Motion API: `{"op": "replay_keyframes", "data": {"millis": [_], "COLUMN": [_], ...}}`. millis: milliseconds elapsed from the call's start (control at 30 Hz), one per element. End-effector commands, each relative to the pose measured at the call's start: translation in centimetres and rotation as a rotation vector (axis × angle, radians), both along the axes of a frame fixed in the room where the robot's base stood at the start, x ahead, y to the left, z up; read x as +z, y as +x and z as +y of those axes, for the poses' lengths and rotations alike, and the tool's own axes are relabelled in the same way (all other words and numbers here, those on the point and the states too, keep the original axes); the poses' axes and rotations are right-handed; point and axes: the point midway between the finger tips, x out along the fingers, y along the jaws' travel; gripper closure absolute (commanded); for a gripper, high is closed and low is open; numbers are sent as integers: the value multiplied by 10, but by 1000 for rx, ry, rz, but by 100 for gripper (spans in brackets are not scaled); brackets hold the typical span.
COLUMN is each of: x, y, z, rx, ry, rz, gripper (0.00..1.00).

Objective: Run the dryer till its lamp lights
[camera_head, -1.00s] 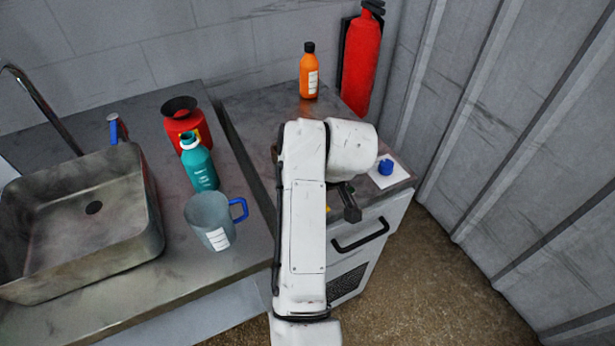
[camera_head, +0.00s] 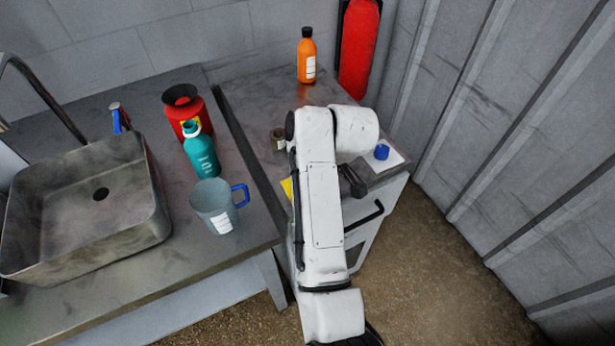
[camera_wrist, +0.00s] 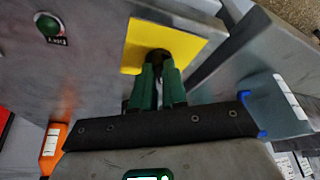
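The dryer appears to be the grey cabinet (camera_head: 372,222) with a black handle, right of the sink counter. In the wrist view, a yellow plate (camera_wrist: 192,40) with a dark round knob or button (camera_wrist: 158,54) shows on its grey panel. A round green lamp or button (camera_wrist: 48,25) with a small label is left of the plate; I cannot tell if it is lit. My gripper (camera_wrist: 160,68) has its green fingers close together, with tips at the dark knob. Whether they touch or hold it is unclear. In the head view, my arm hides the fingers.
On the left counter are a sink (camera_head: 150,225), a red container (camera_head: 183,106), a teal bottle (camera_head: 203,158) and a clear jug (camera_head: 213,205). Floor (camera_head: 430,270) is clear at right.

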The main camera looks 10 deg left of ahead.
Motion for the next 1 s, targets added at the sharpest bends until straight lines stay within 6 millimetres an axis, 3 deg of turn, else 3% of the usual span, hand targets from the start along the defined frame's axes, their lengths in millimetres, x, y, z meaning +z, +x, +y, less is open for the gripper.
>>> {"op": "replay_keyframes", "data": {"millis": [233, 567, 1000], "x": [0, 5, 75], "y": [0, 0, -12], "z": [0, -2, -28], "rx": [0, -2, -2], "ry": [0, 1, 2], "rz": [0, -3, -3], "gripper": [63, 63, 63]}}
